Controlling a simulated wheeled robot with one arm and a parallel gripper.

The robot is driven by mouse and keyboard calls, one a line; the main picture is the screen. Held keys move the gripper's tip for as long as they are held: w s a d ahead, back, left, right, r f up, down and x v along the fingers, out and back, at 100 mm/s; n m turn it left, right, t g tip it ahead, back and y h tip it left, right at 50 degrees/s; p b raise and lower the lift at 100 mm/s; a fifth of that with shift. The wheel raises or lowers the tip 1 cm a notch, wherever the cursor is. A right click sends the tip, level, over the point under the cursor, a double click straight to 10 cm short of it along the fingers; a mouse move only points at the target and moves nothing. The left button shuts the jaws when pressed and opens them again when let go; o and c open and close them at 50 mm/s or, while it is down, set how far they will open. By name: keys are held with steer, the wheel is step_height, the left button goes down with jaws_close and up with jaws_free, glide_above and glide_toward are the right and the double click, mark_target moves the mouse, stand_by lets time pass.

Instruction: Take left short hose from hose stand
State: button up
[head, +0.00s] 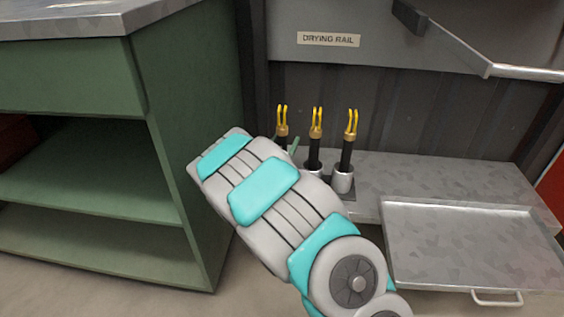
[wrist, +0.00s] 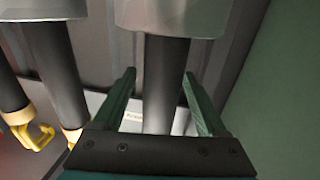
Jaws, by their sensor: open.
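Three short black hoses with gold, forked ends stand upright in metal cups of the hose stand (head: 343,180). The left short hose (head: 282,128) is partly hidden by my arm in the head view; its gold end shows. In the wrist view, which looks upside down, this hose (wrist: 166,75) runs down from its cup between my fingers. My gripper (wrist: 160,88) is open, one finger on each side of the hose, with visible gaps. Whether the hose is fully within the jaws I cannot tell. The middle hose (head: 315,140) and right hose (head: 348,140) stand beside it.
A green cabinet (head: 180,130) with open shelves stands close on the left. A grey metal bench (head: 420,180) lies under the stand, with a shallow metal tray (head: 470,240) at right. A drying rail sign (head: 328,39) and a rail (head: 525,73) are above.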

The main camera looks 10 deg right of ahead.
jaws_close()
stand_by(0.6)
stand_by(0.8)
